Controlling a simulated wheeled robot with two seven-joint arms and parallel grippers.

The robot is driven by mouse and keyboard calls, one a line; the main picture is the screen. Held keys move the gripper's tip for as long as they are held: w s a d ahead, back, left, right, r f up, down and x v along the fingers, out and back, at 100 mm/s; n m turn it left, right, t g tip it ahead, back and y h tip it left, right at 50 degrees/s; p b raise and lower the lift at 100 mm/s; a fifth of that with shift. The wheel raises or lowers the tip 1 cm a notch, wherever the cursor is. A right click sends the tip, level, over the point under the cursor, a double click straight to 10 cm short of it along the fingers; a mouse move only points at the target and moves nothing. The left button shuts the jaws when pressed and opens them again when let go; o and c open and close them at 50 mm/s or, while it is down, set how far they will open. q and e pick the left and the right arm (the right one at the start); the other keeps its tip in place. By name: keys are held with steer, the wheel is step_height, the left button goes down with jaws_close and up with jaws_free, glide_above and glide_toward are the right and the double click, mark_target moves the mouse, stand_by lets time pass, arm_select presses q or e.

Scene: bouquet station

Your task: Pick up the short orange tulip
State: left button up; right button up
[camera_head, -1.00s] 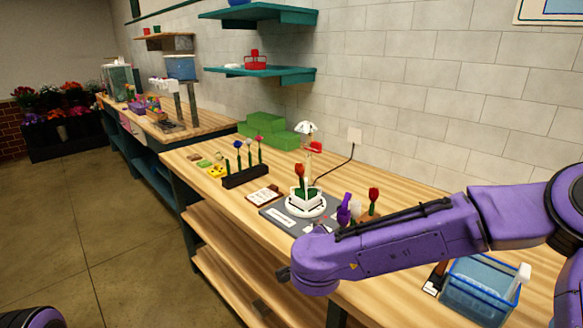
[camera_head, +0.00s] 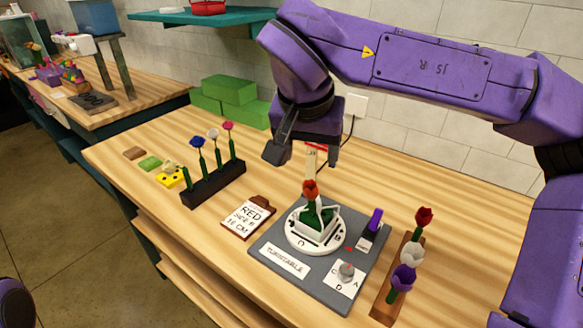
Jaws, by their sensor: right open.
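The pot sits on a white round turntable (camera_head: 296,242) on a grey base mat. I see no other orange flower, and I cannot tell its length. My right gripper (camera_head: 304,156) is open above and slightly behind the tulip, pointing down, with nothing between its fingers. A pale upright piece with a red top (camera_head: 314,150) shows just behind it, partly covered by the gripper. My left gripper is out of view.
A dark rack (camera_head: 213,186) holds blue, white and pink flowers at left. A wooden holder (camera_head: 386,304) with red, white and purple flowers stands at right. Green blocks (camera_head: 228,90) stand by the wall.

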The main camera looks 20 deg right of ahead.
mark_target(313, 181)
steer(key=f, duration=0.2)
steer(key=d+f, duration=0.1)
steer(key=f, duration=0.1)
steer(key=shift+s, duration=0.1)
steer(key=x, duration=0.5)
steer(key=shift+w+a, duration=0.2)
steer(key=shift+w, duration=0.25)
steer(key=shift+d+f, duration=0.1)
steer(key=shift+f, duration=0.2)
steer(key=shift+s, duration=0.2)
